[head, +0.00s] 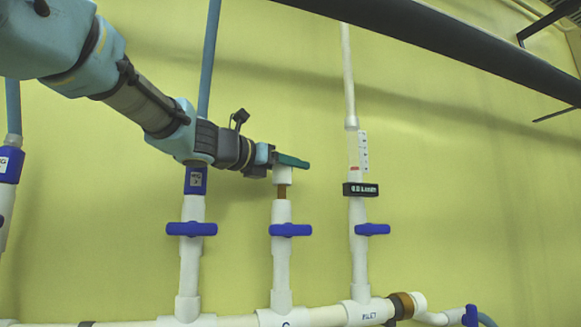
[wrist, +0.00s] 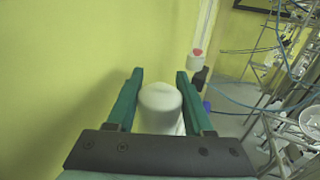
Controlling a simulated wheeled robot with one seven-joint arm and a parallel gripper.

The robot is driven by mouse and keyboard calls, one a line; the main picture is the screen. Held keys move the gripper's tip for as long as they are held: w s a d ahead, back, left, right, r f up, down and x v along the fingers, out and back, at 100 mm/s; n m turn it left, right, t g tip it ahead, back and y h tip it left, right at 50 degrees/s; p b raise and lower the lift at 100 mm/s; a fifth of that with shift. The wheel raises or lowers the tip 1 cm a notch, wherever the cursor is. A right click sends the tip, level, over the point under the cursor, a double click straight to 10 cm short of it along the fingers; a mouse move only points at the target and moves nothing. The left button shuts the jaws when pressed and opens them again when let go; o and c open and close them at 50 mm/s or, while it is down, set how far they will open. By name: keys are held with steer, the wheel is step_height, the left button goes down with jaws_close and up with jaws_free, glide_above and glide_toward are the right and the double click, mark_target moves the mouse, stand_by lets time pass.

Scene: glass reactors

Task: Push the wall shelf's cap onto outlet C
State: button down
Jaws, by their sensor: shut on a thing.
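The white cap (head: 282,175) is between the green fingers of my gripper (head: 292,161). In the wrist view the cap (wrist: 160,98) sits between both fingers, and the gripper (wrist: 160,74) is shut on it. Outlet C (head: 281,240) is the white upright pipe with a blue valve handle and a "C" label at its foot. Its brown stub (head: 282,191) shows directly below the cap. The cap is upright and in line with the stub, at its top. I cannot tell how far the stub reaches inside the cap. In the wrist view the outlet is hidden below the cap.
To the left stands a pipe with a blue fitting (head: 195,180) and hose. To the right stands a pipe with a flowmeter (head: 359,152) and black label. A dark shelf bar (head: 450,50) crosses above. The yellow wall is close behind.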

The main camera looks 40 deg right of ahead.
steer(key=shift+f+b, duration=1.5)
steer(key=shift+f, duration=0.05)
stand_by(0.6)
steer(key=shift+c, duration=1)
jaws_free()
steer(key=b, duration=0.3)
glide_toward(290, 179)
steer(key=shift+w+d+r, duration=0.15)
steer(key=shift+w+d, duration=0.15)
steer(key=shift+w, duration=0.25)
steer(key=shift+w+d+r, duration=0.15)
steer(key=shift+w+d, duration=0.15)
steer(key=shift+w, duration=0.3)
